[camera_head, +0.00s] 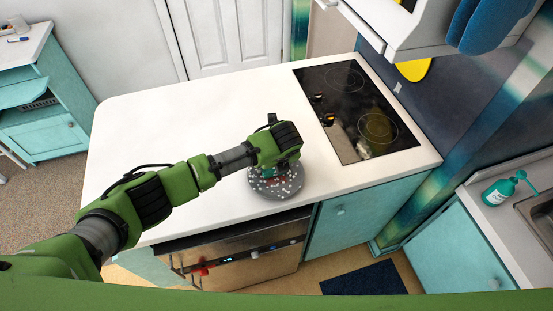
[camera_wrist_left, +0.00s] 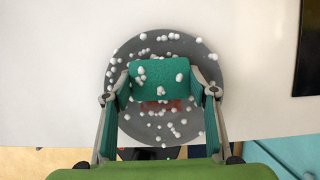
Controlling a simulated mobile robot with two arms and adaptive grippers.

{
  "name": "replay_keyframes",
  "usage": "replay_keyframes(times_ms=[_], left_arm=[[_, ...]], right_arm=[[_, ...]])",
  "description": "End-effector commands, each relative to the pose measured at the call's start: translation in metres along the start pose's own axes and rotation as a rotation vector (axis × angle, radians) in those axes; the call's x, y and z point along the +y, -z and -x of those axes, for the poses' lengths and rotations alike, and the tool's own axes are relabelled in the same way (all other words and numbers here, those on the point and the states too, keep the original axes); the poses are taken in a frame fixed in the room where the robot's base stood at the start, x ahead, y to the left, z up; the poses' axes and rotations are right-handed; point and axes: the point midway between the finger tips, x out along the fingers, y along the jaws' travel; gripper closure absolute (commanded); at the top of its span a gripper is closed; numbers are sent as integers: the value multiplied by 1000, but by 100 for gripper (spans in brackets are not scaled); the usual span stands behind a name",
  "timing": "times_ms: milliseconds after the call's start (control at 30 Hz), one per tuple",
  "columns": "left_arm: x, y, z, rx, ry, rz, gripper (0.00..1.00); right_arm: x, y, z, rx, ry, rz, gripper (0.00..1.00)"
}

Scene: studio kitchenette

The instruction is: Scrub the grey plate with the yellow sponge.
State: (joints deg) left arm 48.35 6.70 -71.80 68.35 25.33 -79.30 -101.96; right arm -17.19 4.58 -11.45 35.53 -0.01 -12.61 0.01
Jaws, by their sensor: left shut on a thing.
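The grey plate (camera_head: 284,187) lies on the white counter near its front edge, dotted with white foam beads. It also fills the middle of the left wrist view (camera_wrist_left: 205,70). My left gripper (camera_head: 268,172) points down over the plate. In the left wrist view its two fingers (camera_wrist_left: 160,92) are shut on a teal-green block (camera_wrist_left: 150,70), which seems to be the sponge; no yellow shows on it. The block is over the plate, with beads on its top. Whether its underside touches the plate is hidden. A reddish patch shows on the plate below the block. My right gripper is not in view.
A black cooktop (camera_head: 345,95) is set in the counter to the right of the plate. The counter (camera_head: 180,120) is clear to the left and behind. A green soap bottle (camera_head: 498,190) stands by the sink (camera_head: 543,215) at far right.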

Motion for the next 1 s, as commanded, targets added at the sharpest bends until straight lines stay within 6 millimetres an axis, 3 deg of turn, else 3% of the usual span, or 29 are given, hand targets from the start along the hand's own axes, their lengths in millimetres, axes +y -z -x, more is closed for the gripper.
replay_keyframes(times_ms=[333, 1000], left_arm=[[0, 18, 7, 1, 0, -2, 64], [-26, 24, 7, -1, 2, 0, 64]], right_arm=[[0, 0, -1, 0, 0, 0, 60], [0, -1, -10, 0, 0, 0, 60]])
